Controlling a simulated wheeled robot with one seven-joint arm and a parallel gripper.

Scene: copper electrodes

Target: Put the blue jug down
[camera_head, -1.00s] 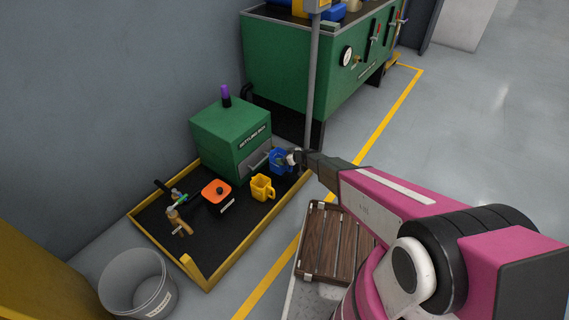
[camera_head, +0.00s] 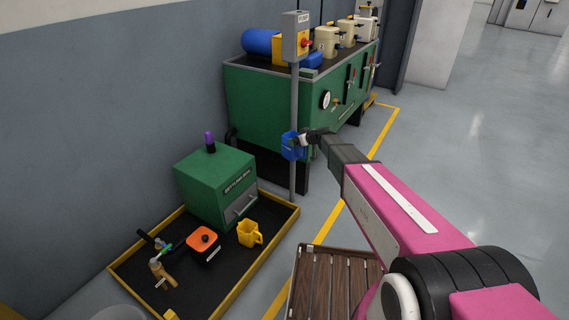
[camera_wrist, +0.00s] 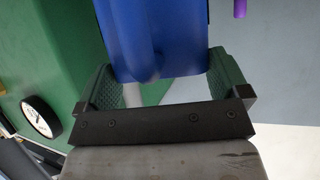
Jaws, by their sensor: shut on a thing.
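The blue jug (camera_head: 291,147) hangs in my gripper (camera_head: 303,139), in the air in front of the grey post and the green tank's near end. The jug's opening and contents cannot be made out. The yellow-edged black tray (camera_head: 225,265) lies on the floor below and to the left of the jug.
The green tank (camera_head: 262,105) and grey post (camera_head: 293,90) are close to the jug. A slatted wooden platform (camera_head: 330,285) is at the front.

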